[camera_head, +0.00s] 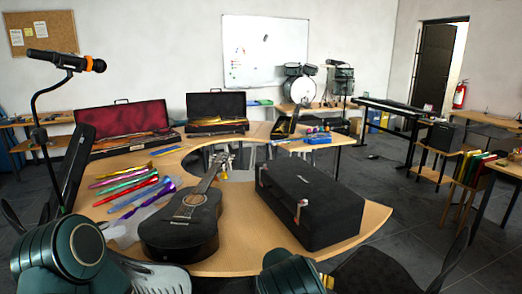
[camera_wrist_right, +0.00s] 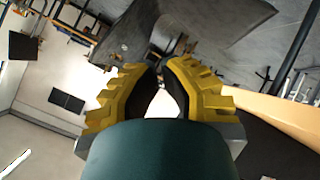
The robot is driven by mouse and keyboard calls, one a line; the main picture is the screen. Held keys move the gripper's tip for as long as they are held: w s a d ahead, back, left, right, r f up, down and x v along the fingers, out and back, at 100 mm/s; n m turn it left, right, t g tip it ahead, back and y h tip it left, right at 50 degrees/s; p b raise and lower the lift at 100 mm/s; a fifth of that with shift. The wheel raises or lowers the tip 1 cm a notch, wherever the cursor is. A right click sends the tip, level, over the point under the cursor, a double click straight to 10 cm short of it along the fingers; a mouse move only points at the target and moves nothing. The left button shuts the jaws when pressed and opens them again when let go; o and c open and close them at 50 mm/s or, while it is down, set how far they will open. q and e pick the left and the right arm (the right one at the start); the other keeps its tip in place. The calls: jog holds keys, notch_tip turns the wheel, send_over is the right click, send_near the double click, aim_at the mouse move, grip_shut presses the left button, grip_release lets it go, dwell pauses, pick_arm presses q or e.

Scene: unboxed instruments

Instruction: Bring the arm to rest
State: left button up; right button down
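My right gripper (camera_wrist_right: 159,66) shows in the right wrist view with its two yellow fingers curved together. Their tips meet or nearly meet, with a narrow gap further back and nothing seen between them. In the head view, only a small yellow part of the right gripper (camera_head: 326,281) shows at the bottom edge, in front of the table. My right arm link shows just left of it. My left arm link shows at the lower left of the head view. The left gripper cannot be made out.
A curved wooden table (camera_head: 375,222) lies ahead, bearing a black guitar (camera_head: 180,230), a black case (camera_head: 315,205) and several coloured tubes (camera_head: 130,185). A microphone (camera_head: 65,61) on a stand rises at left. A black chair (camera_head: 375,272) stands close at lower right.

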jog(key=s+a+f+n+g+y, duration=0.1)
jog(key=s+f+n+g+y, duration=0.1)
jog(key=s+f+y, duration=0.45)
jog(key=s+a+f+n+g+y, duration=0.1)
jog(key=s+f+g+y, duration=0.15)
jog(key=s+f, duration=0.65)
jog(key=s+a+r+n+t+y, duration=0.1)
jog(key=s+a+r+t+y, duration=0.1)
jog(key=s, duration=0.6)
jog(key=s+a+r+n+t+y, duration=0.1)
jog(key=s+a+r+y, duration=0.3)
jog(key=s, duration=0.5)
notch_tip(320, 180, up, 3)
jog(key=a+t, duration=0.1)
jog(key=a, duration=0.2)
jog(key=shift+s+f, duration=0.15)
jog(key=shift+s, duration=0.15)
jog(key=shift+d, duration=0.15)
